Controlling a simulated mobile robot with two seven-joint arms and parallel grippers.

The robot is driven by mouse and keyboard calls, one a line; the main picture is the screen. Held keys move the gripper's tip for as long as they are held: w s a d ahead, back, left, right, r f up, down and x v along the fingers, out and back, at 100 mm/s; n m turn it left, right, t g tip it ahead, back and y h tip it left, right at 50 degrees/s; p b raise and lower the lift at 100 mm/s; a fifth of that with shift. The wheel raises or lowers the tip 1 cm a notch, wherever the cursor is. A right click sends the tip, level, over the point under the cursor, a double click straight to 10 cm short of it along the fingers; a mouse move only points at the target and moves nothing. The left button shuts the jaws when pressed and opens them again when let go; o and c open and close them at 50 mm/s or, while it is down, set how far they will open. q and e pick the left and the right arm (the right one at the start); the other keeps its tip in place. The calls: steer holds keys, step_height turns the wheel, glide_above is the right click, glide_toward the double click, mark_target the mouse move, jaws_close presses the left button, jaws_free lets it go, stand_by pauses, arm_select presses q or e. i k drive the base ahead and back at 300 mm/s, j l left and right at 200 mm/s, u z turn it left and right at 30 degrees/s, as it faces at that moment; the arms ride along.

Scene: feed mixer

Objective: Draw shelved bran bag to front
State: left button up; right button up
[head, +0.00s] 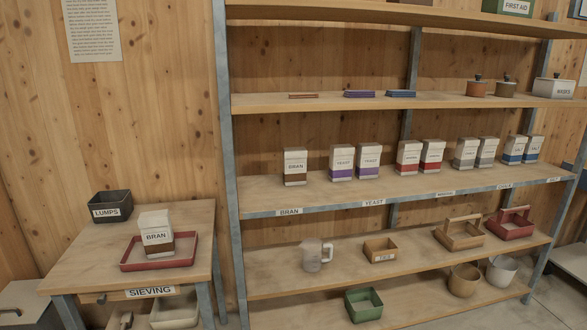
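The shelved bran bag (295,167), white with a brown lower band, stands upright on the middle shelf (262,197) above the "BRAN" edge label (289,212). It is set back from the shelf's front edge, with bare board in front of it. A second bran bag (156,233) stands in a red tray (184,258) on the sieving table at the left. Neither of my grippers is in the head view.
Two purple-banded yeast bags (342,163) stand right of the shelved bran bag, with several red, grey and blue-banded bags farther right. A grey rack post (223,130) rises at the left. A lumps bin (110,206) sits on the table. The shelf above holds small items.

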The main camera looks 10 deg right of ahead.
mark_target(295, 159)
steer(key=i+l+u, duration=0.4)
steer(key=i+l, duration=0.2)
steer(key=i+l+u, duration=0.4)
steer(key=i+l, duration=0.15)
steer(key=l, duration=0.3)
steer(key=i+l+u, duration=0.2)
steer(key=l, duration=0.25)
